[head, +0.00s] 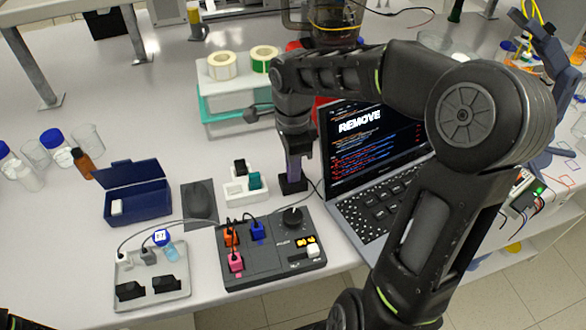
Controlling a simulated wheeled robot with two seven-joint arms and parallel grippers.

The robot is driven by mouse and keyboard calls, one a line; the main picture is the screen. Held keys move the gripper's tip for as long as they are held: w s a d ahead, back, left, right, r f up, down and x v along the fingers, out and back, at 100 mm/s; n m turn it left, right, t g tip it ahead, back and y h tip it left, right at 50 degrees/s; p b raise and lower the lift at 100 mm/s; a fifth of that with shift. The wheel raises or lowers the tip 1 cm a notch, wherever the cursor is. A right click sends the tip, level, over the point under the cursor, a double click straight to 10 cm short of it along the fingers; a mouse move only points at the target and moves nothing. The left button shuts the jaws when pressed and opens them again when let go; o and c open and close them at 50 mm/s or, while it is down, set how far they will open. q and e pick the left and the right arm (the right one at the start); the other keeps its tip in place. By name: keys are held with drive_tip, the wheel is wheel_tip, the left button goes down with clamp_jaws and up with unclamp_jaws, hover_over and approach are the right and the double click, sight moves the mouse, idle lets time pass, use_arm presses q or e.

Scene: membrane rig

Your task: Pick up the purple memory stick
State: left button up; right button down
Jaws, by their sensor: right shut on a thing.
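My left gripper is not in view; only a dark bit of my arm shows at the lower left corner.
The laptop (375,150) reads "REMOVE" and stands close on the right. A white holder (235,192), a black control box (265,262), a mouse pad (199,202) and an open blue case (150,203) lie nearby. Tape rolls (222,66) sit on boxes behind. Table is clear at centre left.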

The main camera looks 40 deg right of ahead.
wheel_tip(320, 180, up, 10)
drive_tip(key=shift+r+b, duration=0.1)
drive_tip(key=shift+b, duration=0.3)
wheel_tip(320, 180, up, 8)
drive_tip(key=p, duration=0.7)
drive_tip(key=shift+f+p, duration=0.2)
drive_tip(key=shift+p, duration=0.2)
